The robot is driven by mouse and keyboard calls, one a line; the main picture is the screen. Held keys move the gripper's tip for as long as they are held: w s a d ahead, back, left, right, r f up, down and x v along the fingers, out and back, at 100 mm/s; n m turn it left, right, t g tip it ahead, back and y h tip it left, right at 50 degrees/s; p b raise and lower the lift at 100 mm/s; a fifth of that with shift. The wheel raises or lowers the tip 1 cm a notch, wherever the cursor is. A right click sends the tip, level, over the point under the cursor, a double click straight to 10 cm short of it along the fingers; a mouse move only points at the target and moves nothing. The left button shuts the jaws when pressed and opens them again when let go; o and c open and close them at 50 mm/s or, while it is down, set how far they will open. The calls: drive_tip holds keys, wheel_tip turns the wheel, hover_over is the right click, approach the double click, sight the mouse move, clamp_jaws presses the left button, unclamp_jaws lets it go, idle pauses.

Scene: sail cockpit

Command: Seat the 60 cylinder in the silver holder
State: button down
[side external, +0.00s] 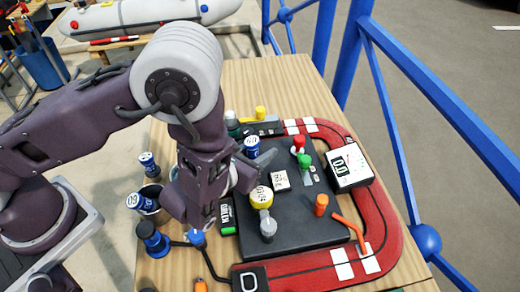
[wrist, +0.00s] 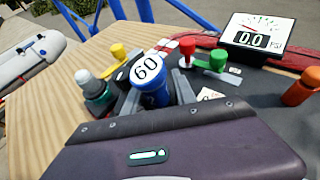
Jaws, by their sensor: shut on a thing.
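The 60 cylinder (wrist: 152,88) is blue with a white top marked 60. In the wrist view it stands between the two grey fingers of my gripper (wrist: 158,96), which is shut on it. In the side view the cylinder (side external: 252,146) shows by my gripper (side external: 257,160), at the far left part of the black panel. Its lower end is hidden, so I cannot tell what is under it. A silver cup-like holder (side external: 151,207) stands on the table left of my gripper, with another blue, white-topped cylinder (side external: 134,201) tilted at it. I cannot tell whether this is the silver holder meant.
A white gauge (side external: 350,167) stands at right. More blue cylinders (side external: 149,164) stand left. A blue railing (side external: 400,75) borders the table.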

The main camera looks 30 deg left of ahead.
drive_tip(key=shift+f, duration=0.35)
drive_tip(key=shift+r, duration=0.15)
drive_tip(key=shift+r, duration=0.7)
drive_tip(key=shift+f, duration=0.8)
idle(0.6)
drive_tip(key=shift+r, duration=0.15)
drive_tip(key=shift+r, duration=0.65)
drive_tip(key=shift+f, duration=0.8)
idle(0.5)
drive_tip(key=c, duration=1.3)
unclamp_jaws()
